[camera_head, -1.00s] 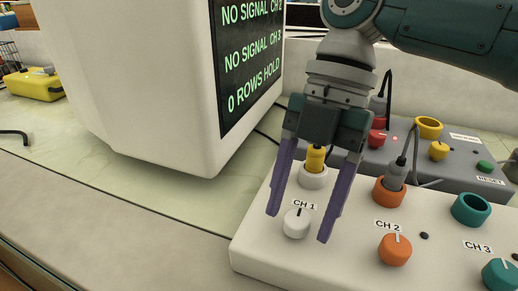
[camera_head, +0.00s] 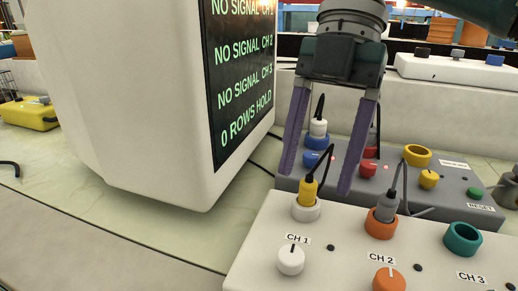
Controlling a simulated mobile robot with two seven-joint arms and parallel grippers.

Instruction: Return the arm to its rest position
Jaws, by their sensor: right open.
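My right gripper (camera_head: 325,155) comes in from the top right. Its two purple fingers are apart, with nothing held between them. It hangs above and behind the CH 1 socket, in front of part of the grey box. A yellow plug (camera_head: 308,190) with a black cable stands upright in the white CH 1 socket (camera_head: 305,211), apart from the fingers. A grey plug (camera_head: 386,207) sits in the orange CH 2 socket (camera_head: 379,228). The teal CH 3 socket (camera_head: 462,238) is empty. My left gripper is not in view.
The white box (camera_head: 262,265) carries the channel knobs. The grey box (camera_head: 450,206) behind has a white plug (camera_head: 318,127) in a blue socket and an empty yellow socket (camera_head: 417,154). A large monitor (camera_head: 150,110) stands left, reading no signal. A yellow case (camera_head: 30,114) lies far left.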

